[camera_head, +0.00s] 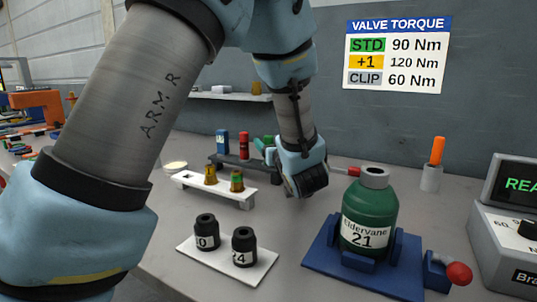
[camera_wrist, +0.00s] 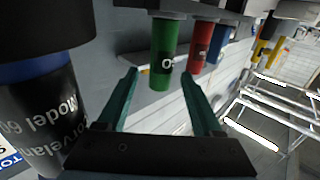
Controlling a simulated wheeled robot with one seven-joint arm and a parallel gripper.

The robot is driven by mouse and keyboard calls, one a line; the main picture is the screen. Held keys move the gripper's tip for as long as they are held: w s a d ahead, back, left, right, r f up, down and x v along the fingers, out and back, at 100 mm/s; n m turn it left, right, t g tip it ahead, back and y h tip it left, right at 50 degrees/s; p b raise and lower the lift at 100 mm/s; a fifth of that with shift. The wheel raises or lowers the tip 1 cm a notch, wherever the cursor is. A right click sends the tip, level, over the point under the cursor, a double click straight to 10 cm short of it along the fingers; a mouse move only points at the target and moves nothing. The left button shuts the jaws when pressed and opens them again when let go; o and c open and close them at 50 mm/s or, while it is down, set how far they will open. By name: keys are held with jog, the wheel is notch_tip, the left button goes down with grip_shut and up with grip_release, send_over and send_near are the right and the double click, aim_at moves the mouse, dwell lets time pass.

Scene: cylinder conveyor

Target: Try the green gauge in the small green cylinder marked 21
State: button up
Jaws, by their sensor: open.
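The small green cylinder (camera_head: 368,208) marked 21 stands upright in a blue cradle (camera_head: 335,272) at the right of the head view, with a grey open-looking collar on top. The green gauge (camera_wrist: 163,48) stands in a dark rack beside a red gauge (camera_wrist: 200,42) and a blue gauge (camera_wrist: 219,42); the wrist view shows them upside down. In the head view my gripper (camera_head: 265,149) is at the rack's right end, partly covering the green gauge. Its teal fingers (camera_wrist: 160,76) are open, one to each side of the green gauge's end, with gaps visible.
A white stand (camera_head: 215,190) with two banded fittings is in front of the rack. A white plate (camera_head: 228,266) holds two black caps. A grey cup (camera_head: 431,180) with an orange tool and a display box (camera_head: 505,250) stand at right. A red knob (camera_head: 459,273) sits beside the cradle.

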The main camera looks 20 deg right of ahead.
jog(key=w, duration=0.3)
jog(key=w+p, duration=0.1)
jog(key=shift+w+d, duration=0.25)
jog(key=shift+w, duration=0.15)
grip_shut()
